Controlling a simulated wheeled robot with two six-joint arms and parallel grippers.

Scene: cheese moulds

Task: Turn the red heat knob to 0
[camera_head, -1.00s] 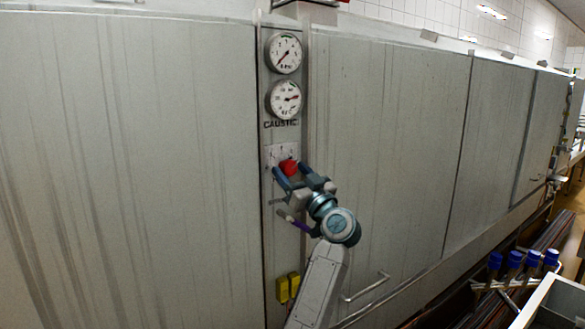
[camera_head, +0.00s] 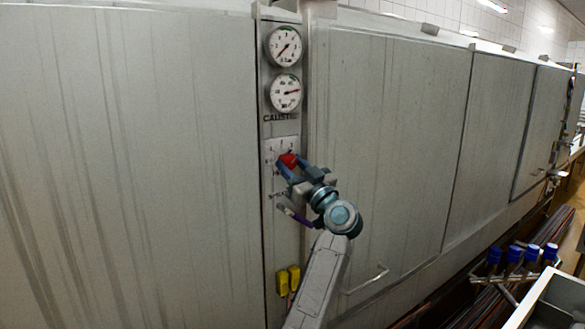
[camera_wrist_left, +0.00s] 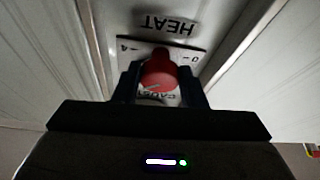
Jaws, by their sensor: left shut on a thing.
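The red heat knob (camera_head: 288,160) sits on a white scale plate (camera_head: 275,147) on the narrow grey panel. It also shows in the left wrist view as a red knob (camera_wrist_left: 158,72), with the plate upside down behind it. There a "0" mark is at the right of the plate and a "4" at the left, under the word HEAT. My left gripper (camera_head: 288,163) is shut on the knob, with one dark finger on each side of it in the left wrist view. The fingers hide part of the plate. My right gripper is not in view.
Two round gauges (camera_head: 284,93) are above the knob, with the word CAUSTIC under them. Yellow boxes (camera_head: 288,281) sit low on the panel. Large grey doors (camera_head: 385,140) flank it. Blue-capped items (camera_head: 514,256) and a metal tray (camera_head: 558,300) are at lower right.

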